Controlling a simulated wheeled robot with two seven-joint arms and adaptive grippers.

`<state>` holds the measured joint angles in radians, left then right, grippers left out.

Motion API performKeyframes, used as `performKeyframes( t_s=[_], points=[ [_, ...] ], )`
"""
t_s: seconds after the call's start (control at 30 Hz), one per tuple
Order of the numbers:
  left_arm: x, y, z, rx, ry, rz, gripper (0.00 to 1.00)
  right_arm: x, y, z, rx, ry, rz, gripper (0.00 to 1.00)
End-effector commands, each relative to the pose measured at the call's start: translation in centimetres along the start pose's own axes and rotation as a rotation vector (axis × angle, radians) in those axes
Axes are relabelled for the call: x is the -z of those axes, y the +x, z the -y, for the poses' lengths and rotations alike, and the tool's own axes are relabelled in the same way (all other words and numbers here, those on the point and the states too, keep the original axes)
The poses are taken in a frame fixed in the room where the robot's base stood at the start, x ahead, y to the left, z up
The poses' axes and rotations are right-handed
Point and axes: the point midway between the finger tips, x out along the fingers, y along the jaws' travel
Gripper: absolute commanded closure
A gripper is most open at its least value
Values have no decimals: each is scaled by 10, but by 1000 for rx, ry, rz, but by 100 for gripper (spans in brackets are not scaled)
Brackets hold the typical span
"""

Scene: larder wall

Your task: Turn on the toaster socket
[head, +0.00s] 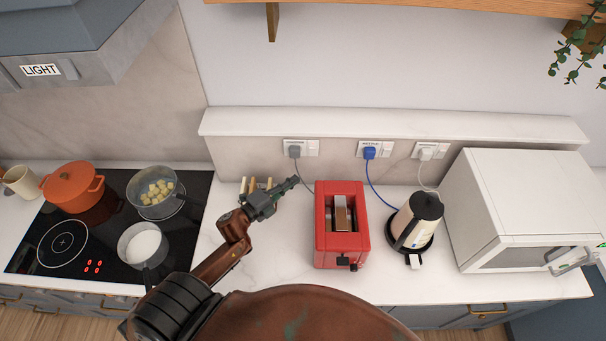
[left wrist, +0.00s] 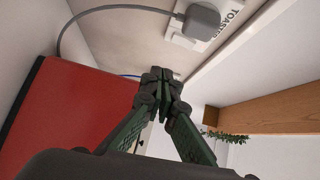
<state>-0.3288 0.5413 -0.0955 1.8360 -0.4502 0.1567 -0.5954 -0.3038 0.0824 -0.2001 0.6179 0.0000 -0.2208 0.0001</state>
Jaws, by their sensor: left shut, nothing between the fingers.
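The toaster socket (head: 301,148) is a white plate on the back wall with a grey plug (head: 294,152) in its left side. In the left wrist view the socket (left wrist: 183,43) shows the word TOASTER, and the grey plug (left wrist: 203,20) covers part of it. The red toaster (head: 341,225) stands on the counter below and right of the socket. My left gripper (head: 294,183) is shut and empty, below the socket and left of the toaster, apart from both. It also shows in the left wrist view (left wrist: 160,75). My right gripper is not in view.
A socket with a blue plug (head: 370,152) and one with a white plug (head: 425,154) are further right. A kettle (head: 417,219) and a white microwave (head: 520,210) stand right of the toaster. The hob with pots (head: 142,245) is left. A ledge (head: 400,123) runs above the sockets.

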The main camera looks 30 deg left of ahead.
Motion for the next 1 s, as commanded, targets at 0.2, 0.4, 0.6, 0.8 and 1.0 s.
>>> performKeyframes(
  t_s=[0.2,0.4,0.6,0.8,1.0],
  points=[
    [0,-24,-4,0,0,-1,100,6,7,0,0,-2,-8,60],
    [1,-27,-2,1,0,-2,100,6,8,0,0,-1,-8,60],
    [1,-26,-3,1,0,-4,100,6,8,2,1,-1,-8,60],
    [1,-26,-3,0,0,-4,100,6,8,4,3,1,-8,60],
    [2,-26,14,1,0,-4,100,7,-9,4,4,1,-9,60]
  ],
)
